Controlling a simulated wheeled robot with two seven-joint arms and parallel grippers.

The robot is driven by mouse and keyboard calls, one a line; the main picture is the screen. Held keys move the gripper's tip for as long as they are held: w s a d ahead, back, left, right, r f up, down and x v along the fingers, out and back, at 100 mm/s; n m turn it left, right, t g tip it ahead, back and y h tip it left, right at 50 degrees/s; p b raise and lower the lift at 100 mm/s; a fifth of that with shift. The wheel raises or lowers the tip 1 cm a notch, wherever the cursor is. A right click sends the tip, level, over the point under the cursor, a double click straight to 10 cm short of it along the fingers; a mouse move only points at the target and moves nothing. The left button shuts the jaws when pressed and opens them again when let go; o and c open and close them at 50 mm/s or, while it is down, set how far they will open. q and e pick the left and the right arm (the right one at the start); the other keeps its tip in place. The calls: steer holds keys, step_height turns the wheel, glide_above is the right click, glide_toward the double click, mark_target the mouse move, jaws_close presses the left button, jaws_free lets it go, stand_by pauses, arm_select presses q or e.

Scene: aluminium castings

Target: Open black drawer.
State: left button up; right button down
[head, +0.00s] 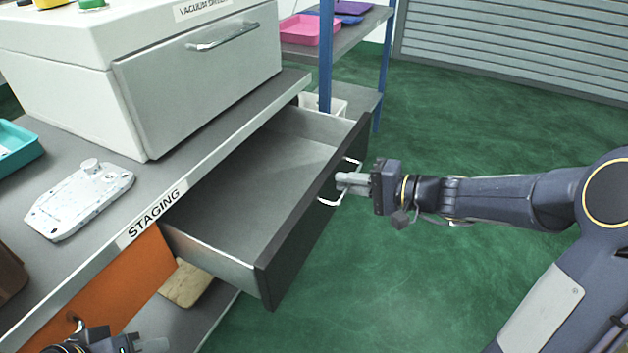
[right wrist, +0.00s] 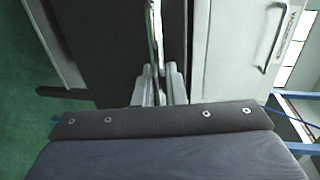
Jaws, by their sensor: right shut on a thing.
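The black drawer (head: 312,213) is pulled well out from under the staging bench, and its grey inside is empty. Its bright bar handle (head: 331,200) is on the dark front panel. My right gripper (head: 345,181) is at the handle and shut on it. In the right wrist view the fingers (right wrist: 160,88) close around the handle bar (right wrist: 154,40) in front of the dark drawer front. My left gripper (head: 150,345) shows only in part at the bottom left, near the orange drawer front (head: 118,290); its jaw state is unclear.
The bench (head: 75,165) carries a white vacuum oven (head: 150,80), a pale casting (head: 80,205) and a teal tray (head: 15,145). A blue-posted shelf (head: 326,60) with a pink tray (head: 306,30) stands behind the drawer. Green floor right of the drawer is clear.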

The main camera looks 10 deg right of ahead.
steer(key=f+b+v, duration=0.1)
steer(key=v, duration=0.8)
steer(key=shift+f, duration=0.5)
steer(key=shift+s+d, duration=0.1)
steer(key=c, duration=1.8)
jaws_free()
steer(key=shift+c, duration=0.2)
steer(key=p+v, duration=0.1)
steer(key=v, duration=0.6)
steer(key=shift+s+d, duration=0.25)
steer(key=shift+d, duration=0.1)
steer(key=shift+r, duration=0.1)
